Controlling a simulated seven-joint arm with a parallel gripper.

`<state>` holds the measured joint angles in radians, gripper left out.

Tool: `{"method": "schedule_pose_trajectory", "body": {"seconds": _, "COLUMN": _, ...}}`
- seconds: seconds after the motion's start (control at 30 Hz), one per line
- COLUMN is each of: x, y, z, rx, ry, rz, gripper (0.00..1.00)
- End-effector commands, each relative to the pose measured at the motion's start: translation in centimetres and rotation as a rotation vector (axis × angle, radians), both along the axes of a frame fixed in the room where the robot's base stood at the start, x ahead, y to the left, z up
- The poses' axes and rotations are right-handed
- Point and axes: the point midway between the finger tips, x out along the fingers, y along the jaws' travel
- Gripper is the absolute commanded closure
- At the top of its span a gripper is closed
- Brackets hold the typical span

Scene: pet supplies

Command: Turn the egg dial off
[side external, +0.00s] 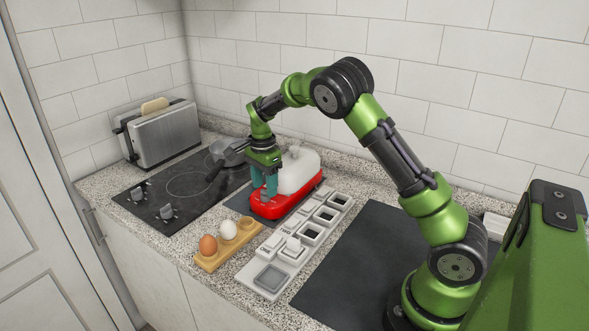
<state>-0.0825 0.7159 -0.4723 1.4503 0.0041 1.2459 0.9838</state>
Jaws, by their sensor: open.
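A red egg cooker (283,207) with a domed white lid (298,172) stands on a dark mat on the counter. My gripper (264,194) points down over the front left part of the red base, with its teal fingers open and close to the base. The egg dial cannot be made out; the fingers cover that part of the base. I cannot tell whether they touch the dial or stand on either side of it.
A wooden holder (228,247) with a brown egg (208,245) and a white egg (228,230) lies in front. A pale panel (262,292) with several square wells runs beside the cooker. A cooktop (150,192), pan (228,152) and toaster (166,134) stand left. A dark mat (350,262) lies clear on the right.

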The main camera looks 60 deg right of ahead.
Motion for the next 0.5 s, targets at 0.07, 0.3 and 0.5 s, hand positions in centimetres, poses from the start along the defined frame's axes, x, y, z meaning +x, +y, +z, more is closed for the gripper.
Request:
{"method": "schedule_pose_trajectory", "body": {"seconds": 0.07, "x": 0.0, "y": 0.0, "z": -1.1, "rx": 0.000, "ry": 0.002, "rz": 0.000, "gripper": 0.47}}
{"method": "schedule_pose_trajectory", "body": {"seconds": 0.3, "x": 0.0, "y": 0.0, "z": -2.4, "rx": 0.001, "ry": 0.001, "rz": 0.000, "gripper": 0.47}}
{"method": "schedule_pose_trajectory", "body": {"seconds": 0.5, "x": 0.0, "y": 0.0, "z": -2.4, "rx": 0.001, "ry": 0.000, "rz": 0.000, "gripper": 0.47}}
